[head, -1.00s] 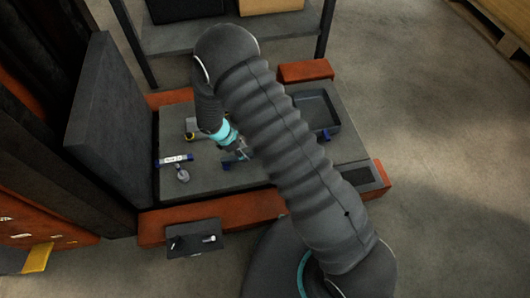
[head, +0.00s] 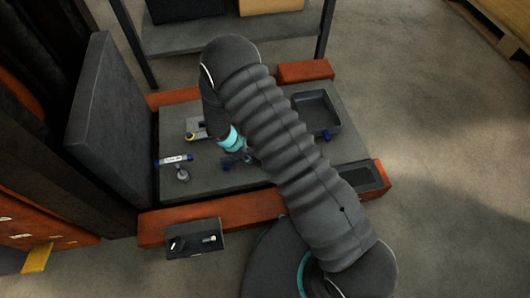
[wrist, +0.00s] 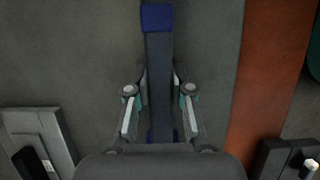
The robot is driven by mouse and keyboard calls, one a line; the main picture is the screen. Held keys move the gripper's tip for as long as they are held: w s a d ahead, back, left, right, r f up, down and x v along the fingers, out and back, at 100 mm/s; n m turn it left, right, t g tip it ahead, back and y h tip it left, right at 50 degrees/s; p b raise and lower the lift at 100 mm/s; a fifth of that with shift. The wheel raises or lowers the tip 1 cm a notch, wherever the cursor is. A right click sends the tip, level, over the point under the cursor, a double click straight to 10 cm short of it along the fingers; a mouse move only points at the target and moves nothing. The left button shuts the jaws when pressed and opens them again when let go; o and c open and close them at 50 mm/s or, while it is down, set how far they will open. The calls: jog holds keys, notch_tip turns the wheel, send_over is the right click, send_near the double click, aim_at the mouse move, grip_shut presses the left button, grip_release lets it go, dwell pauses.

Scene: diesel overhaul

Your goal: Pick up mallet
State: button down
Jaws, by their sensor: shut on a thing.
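A dark, straight bar with blue ends, which looks like the mallet (wrist: 160,75), lies lengthwise between my fingers in the wrist view. Its far blue end (wrist: 157,18) is clear; the near end is partly hidden by my gripper body. My gripper (wrist: 160,95) is shut on it, with a finger along each side. In the head view my gripper (head: 238,158) is low over the grey work surface (head: 225,182), and my arm covers most of the mallet. I cannot tell whether it is clear of the surface.
A white tube with blue ends (head: 175,159) and a small round metal part (head: 182,174) lie to the left. A grey block (head: 194,127) is behind them. A dark open tray (head: 318,112) is at right.

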aim_at(251, 153)
notch_tip(251, 153, up, 5)
jog(key=shift+w+f, duration=0.1)
jog(key=shift+f, duration=0.1)
jog(key=s+d+r, duration=0.1)
jog(key=d+r, duration=0.5)
jog(key=d, duration=0.5)
jog(key=shift+d+r, duration=0.2)
jog(key=shift+d, duration=0.15)
jog(key=c, duration=1.7)
grip_release()
grip_shut()
